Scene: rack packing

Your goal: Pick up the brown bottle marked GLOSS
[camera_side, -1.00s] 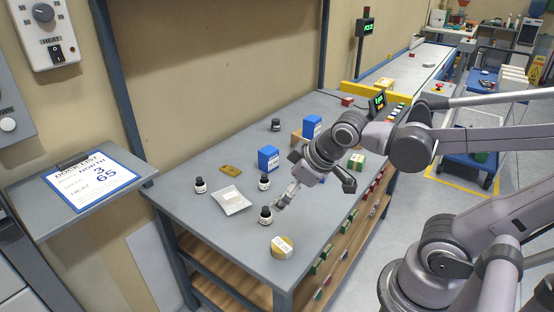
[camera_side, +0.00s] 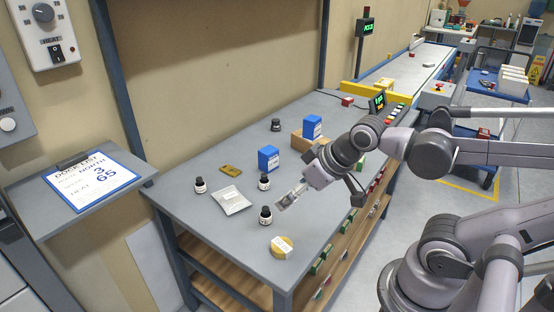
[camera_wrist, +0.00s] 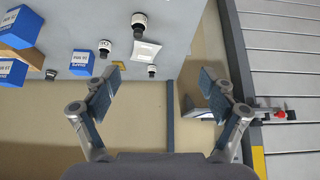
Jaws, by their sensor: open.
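Several small dark bottles with white labels stand upright on the grey table. In the side view one is at the front (camera_side: 266,215), one behind it (camera_side: 264,182), one at left (camera_side: 200,186) and one far back (camera_side: 275,125). The wrist view shows bottles too, one near its top middle (camera_wrist: 139,21). I cannot read GLOSS on any label or tell a brown one apart. My gripper (camera_side: 283,205) is open and empty, above the table just right of the front bottle in the side view. In the wrist view its fingers (camera_wrist: 158,80) are spread wide.
A silver pouch (camera_side: 231,201) lies among the bottles. Blue boxes (camera_side: 268,159), (camera_side: 312,127) and a cardboard box (camera_side: 299,142) stand behind. The table's left front is clear.

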